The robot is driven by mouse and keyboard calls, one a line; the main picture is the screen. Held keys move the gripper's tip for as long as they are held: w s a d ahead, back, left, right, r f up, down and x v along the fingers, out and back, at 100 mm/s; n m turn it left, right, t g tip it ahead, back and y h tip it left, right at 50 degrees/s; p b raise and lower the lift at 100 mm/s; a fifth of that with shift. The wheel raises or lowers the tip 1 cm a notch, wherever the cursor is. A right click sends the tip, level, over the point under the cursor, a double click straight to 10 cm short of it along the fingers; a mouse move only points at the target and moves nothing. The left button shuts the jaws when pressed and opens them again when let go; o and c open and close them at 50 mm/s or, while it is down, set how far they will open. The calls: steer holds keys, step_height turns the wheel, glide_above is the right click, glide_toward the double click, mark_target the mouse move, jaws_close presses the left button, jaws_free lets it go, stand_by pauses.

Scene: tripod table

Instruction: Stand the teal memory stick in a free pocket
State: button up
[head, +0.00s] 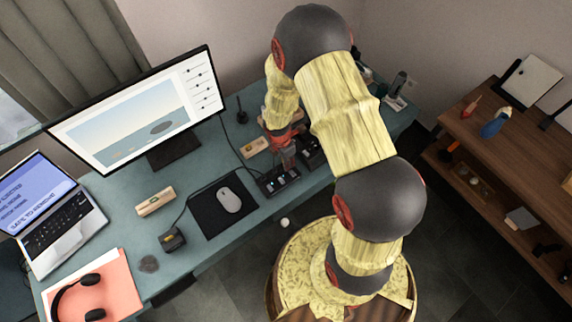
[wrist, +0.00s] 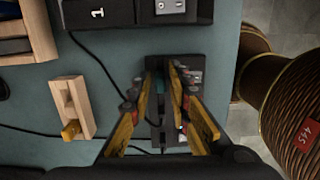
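A slim dark teal piece, seemingly the memory stick (wrist: 160,82), shows between my fingers in the wrist view; its lower part is hidden. My gripper (wrist: 165,68) points down over a black pocketed block (wrist: 197,62) on the desk. The fingertips are a small gap apart, on either side of the teal piece; I cannot tell whether they touch it. In the head view my gripper (head: 284,160) is just above the block (head: 280,182), which has small light parts on it. Which pockets are free is hidden or too small to tell.
A second black block (wrist: 97,12) marked 1 and a wooden block with a yellow peg (wrist: 72,105) stand to the left. A dark cable runs between them and the pocketed block. A mouse (head: 229,199) lies on a black mat, near a monitor (head: 140,110).

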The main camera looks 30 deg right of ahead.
steer(key=shift+f, duration=0.1)
steer(key=shift+c, duration=1.3)
jaws_close()
